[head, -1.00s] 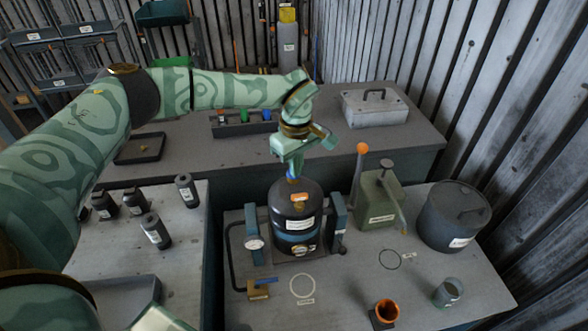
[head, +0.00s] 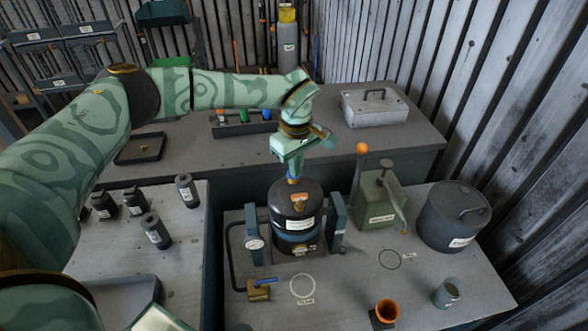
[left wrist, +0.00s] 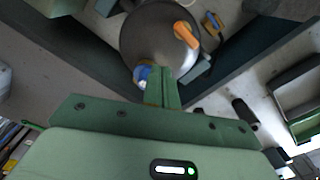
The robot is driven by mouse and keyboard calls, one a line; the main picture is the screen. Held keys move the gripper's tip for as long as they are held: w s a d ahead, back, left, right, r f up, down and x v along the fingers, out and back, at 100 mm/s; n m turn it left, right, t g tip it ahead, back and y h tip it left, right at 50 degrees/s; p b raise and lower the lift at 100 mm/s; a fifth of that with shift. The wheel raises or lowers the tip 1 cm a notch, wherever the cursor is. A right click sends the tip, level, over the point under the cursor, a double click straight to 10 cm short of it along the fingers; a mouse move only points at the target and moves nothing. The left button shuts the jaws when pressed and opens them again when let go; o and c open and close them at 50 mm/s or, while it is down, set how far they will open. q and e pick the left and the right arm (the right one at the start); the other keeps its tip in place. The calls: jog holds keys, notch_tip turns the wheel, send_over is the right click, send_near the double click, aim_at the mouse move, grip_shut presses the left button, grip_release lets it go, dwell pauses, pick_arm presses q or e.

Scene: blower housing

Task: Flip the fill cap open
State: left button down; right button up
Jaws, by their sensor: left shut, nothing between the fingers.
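The blower housing is a dark round tank (head: 295,220) with a white label, upright between two blue-grey posts; its top also shows in the left wrist view (left wrist: 150,38). A small blue part (left wrist: 141,75), perhaps the fill cap, sits at the tank's top edge beside my fingertips. Whether it is open or closed I cannot tell. An orange tab (left wrist: 186,34) is on the tank's top; it also shows in the head view (head: 299,198). My left gripper (head: 293,174) points down at the tank's top, shut and empty, its tips (left wrist: 160,80) close to the blue part.
A gauge (head: 254,243) is at the left post. A green box with an orange-knobbed lever (head: 378,202) and a dark lidded pot (head: 454,216) stand at the right. A blue-handled brass valve (head: 259,291) and an orange cup (head: 386,311) are in front.

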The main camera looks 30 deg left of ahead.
pick_arm(q)
jog(key=shift+f, duration=0.1)
jog(key=shift+f+b, duration=0.6)
jog(key=shift+f, duration=1)
jog(key=shift+w+a, duration=0.15)
jog(key=shift+w+a, duration=0.15)
jog(key=shift+w, duration=0.1)
jog(key=shift+b, duration=0.3)
jog(key=shift+w+a, duration=0.1)
jog(key=shift+a, duration=0.05)
